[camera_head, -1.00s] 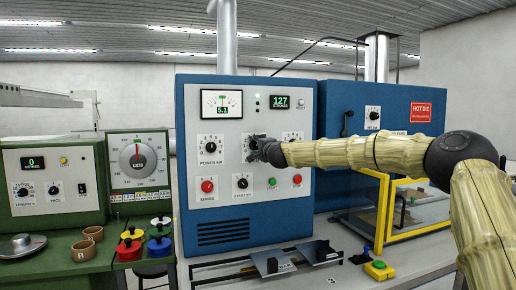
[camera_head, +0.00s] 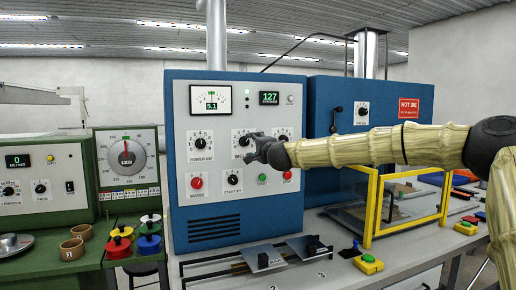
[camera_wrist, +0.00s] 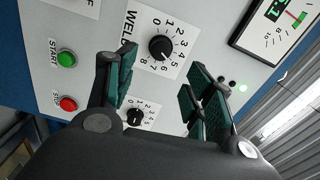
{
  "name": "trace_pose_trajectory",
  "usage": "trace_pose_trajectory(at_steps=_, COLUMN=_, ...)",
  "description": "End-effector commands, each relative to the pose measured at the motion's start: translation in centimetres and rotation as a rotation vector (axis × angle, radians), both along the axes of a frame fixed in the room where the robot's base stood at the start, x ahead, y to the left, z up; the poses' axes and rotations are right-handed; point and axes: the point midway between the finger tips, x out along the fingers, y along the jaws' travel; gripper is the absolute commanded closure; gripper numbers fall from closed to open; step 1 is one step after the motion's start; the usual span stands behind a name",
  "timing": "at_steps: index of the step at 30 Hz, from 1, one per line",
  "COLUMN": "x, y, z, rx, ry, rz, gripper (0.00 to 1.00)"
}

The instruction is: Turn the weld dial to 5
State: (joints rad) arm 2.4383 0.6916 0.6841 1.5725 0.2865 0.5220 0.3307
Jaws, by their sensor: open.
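The weld dial (camera_head: 243,137) is a black knob on a white scale card on the blue machine's grey front panel. My gripper (camera_head: 257,152) is in front of the panel at the dial's lower right and hides part of its card. In the wrist view the weld dial (camera_wrist: 162,48) shows whole, with numbers around it and the WELD label. Its exact setting is hard to read. My open gripper (camera_wrist: 155,85) has one finger on each side, lower in the picture than the knob. Nothing is between the fingers' pads, and contact with the dial is not visible.
A similar dial (camera_wrist: 135,116) shows low between the fingers. The green start button (camera_wrist: 66,59) and red stop button (camera_wrist: 68,104) are beside the left finger. The power dial (camera_head: 201,140) and start-by dial (camera_head: 233,177) are close by. A yellow-framed guard (camera_head: 374,215) stands at right.

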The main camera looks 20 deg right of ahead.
Motion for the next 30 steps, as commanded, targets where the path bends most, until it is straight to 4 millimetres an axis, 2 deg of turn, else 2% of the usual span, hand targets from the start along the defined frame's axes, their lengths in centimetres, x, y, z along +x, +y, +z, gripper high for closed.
trace_pose_trajectory(at_steps=3, x=-1.6, y=-0.1, z=0.0, rx=0.000, ry=0.000, rz=0.000, gripper=0.47)
trace_pose_trajectory(at_steps=9, x=-2.9, y=-0.2, z=0.0, rx=0.000, ry=0.000, rz=0.000, gripper=0.47)
trace_pose_trajectory(at_steps=24, x=-3.1, y=-0.2, z=0.0, rx=0.000, ry=0.001, rz=0.000, gripper=0.47)
trace_pose_trajectory(at_steps=27, x=-3.1, y=-0.1, z=0.7, rx=0.000, ry=0.000, rz=0.000, gripper=0.47)
trace_pose_trajectory(at_steps=30, x=-3.1, y=-0.1, z=2.3, rx=0.000, ry=0.000, rz=0.000, gripper=0.47)
